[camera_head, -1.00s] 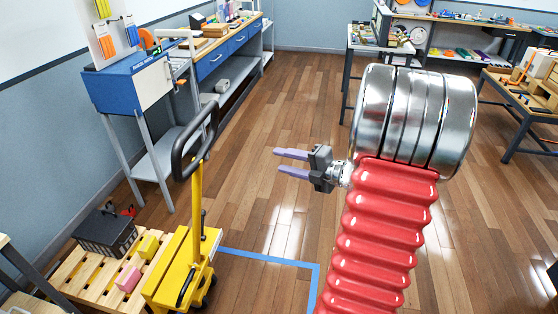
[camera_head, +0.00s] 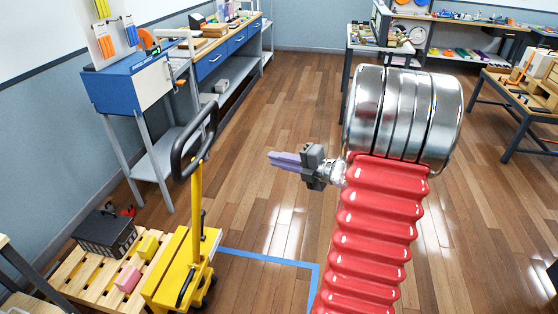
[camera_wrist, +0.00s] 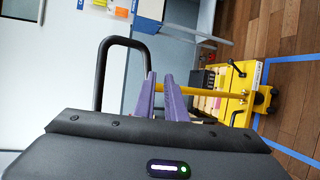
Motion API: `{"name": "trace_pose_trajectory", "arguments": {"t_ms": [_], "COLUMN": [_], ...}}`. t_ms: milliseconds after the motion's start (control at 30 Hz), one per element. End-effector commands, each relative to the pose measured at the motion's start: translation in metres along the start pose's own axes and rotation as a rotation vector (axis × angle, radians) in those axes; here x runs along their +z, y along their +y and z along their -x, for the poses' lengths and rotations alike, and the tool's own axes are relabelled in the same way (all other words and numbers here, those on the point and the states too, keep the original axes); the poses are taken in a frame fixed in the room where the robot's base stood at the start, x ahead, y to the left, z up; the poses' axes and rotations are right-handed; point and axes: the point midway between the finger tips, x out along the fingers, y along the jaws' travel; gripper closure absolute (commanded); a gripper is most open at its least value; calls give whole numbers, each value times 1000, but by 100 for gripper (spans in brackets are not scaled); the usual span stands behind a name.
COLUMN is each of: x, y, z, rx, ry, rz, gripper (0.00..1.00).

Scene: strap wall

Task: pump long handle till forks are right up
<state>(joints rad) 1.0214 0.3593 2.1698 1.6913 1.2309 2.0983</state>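A yellow pallet truck (camera_head: 180,262) stands at the lower left in the head view. Its long yellow handle (camera_head: 196,205) is upright and ends in a black loop grip (camera_head: 184,150). The forks are hidden by the wooden pallet and the truck body, so their height cannot be told. In the wrist view the truck lies sideways, with the loop grip (camera_wrist: 100,75) left of my fingers and the yellow shaft running right behind them. My gripper (camera_head: 270,158) is right of the loop grip, apart from it. A narrow gap shows between its purple fingers (camera_wrist: 159,75); it is empty.
A wooden pallet (camera_head: 80,275) left of the truck carries a dark box (camera_head: 104,234) and yellow and pink blocks. A blue-topped cabinet (camera_head: 128,82) and a long bench stand behind. Blue tape (camera_head: 265,258) marks the floor; the floor beyond the truck is clear.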

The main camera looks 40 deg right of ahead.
Motion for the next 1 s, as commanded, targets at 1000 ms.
{"name": "trace_pose_trajectory", "arguments": {"t_ms": [1000], "x": [0], "y": [0], "z": [0], "rx": [0], "ry": [0], "rz": [0], "gripper": [100]}}
